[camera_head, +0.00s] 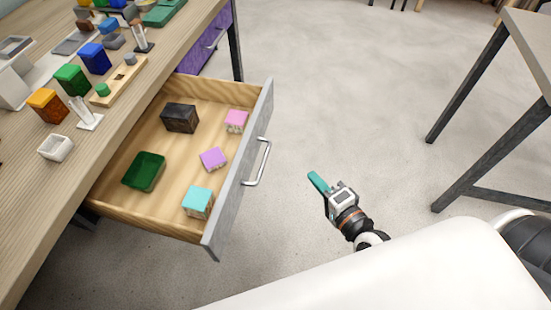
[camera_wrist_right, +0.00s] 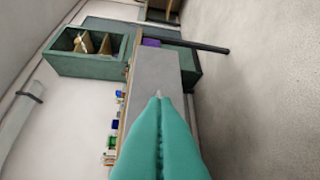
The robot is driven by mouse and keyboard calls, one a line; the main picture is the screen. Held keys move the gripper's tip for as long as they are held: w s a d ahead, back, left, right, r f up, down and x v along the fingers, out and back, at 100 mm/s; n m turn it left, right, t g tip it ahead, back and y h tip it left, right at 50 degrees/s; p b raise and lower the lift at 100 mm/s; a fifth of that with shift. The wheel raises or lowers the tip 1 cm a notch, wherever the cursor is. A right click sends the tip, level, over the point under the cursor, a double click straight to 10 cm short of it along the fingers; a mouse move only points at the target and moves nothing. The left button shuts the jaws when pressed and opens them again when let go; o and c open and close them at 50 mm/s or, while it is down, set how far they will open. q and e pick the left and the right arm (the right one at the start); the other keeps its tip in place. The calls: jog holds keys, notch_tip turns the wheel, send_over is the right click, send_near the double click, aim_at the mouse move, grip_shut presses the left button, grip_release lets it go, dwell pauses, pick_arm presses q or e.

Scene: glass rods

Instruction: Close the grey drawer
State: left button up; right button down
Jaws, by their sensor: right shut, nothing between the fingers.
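The grey drawer (camera_head: 238,185) stands pulled open from the wooden desk in the head view, its handle (camera_head: 258,163) on the grey front. Inside lie a dark box (camera_head: 180,118), a green tray (camera_head: 144,171), and pink, purple and turquoise blocks. My right gripper (camera_head: 318,182) has teal fingers and is to the right of the drawer front, apart from the handle. In the right wrist view its fingers (camera_wrist_right: 158,100) are together and empty, pointing toward a grey panel (camera_wrist_right: 155,75). My left gripper is not in view.
The wooden desk (camera_head: 30,225) carries several coloured blocks and small holders, including an orange block (camera_head: 47,105). A purple drawer (camera_head: 205,45) sits farther along the desk. Another table (camera_head: 530,30) stands at the right. The floor between is clear.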

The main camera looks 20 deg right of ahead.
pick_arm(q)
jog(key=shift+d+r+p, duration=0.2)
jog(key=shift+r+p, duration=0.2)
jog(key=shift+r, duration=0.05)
pick_arm(e)
jog(key=a+x, duration=0.2)
jog(key=x, duration=1)
jog(key=shift+a+f, duration=0.25)
jog(key=shift+a, duration=0.2)
